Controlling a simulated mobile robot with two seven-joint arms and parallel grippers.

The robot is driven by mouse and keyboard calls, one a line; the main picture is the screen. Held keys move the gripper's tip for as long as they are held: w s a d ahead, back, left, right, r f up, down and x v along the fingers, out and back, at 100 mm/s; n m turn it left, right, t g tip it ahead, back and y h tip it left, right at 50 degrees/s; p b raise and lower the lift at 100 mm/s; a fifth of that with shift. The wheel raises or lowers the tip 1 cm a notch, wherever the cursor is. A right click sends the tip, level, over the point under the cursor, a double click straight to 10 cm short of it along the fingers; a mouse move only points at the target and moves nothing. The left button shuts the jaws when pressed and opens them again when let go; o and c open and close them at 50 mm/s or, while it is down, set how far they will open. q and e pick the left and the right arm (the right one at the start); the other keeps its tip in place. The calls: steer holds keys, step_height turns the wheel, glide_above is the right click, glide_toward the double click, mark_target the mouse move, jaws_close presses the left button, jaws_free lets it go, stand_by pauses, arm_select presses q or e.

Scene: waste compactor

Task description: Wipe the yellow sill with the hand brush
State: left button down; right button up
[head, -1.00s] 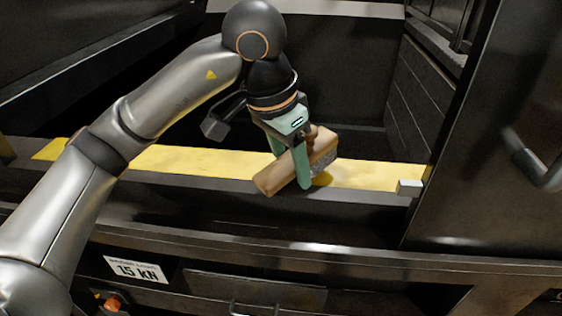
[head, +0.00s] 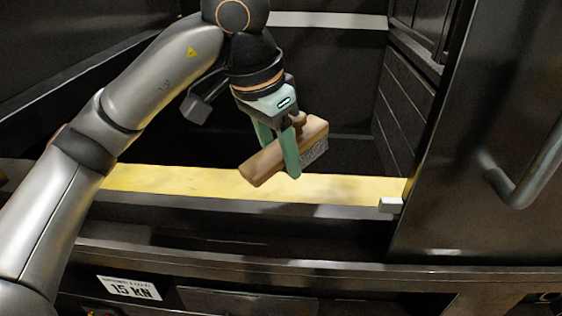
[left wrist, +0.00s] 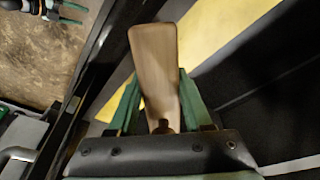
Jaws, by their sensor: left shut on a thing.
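The hand brush (head: 266,163) has a wooden body and grey bristles on its right side in the head view. My left gripper (head: 279,158) is shut on it, with green fingers on either side. The brush is tilted and overlaps the far edge of the yellow sill (head: 180,182) in the picture. It appears raised off the sill, though contact at its lower end is hard to judge. The left wrist view shows the brush's wooden body (left wrist: 155,70) between the fingers, with the sill (left wrist: 225,35) beyond. Its bristles are hidden there.
A small pale block (head: 391,205) stands at the sill's right end. A dark door with a bar handle (head: 525,185) stands at the right. The dark chamber lies behind the sill. A "15 kN" label (head: 130,288) is on the front panel below.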

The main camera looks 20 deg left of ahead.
arm_select(q)
steer(key=shift+r, duration=1.5)
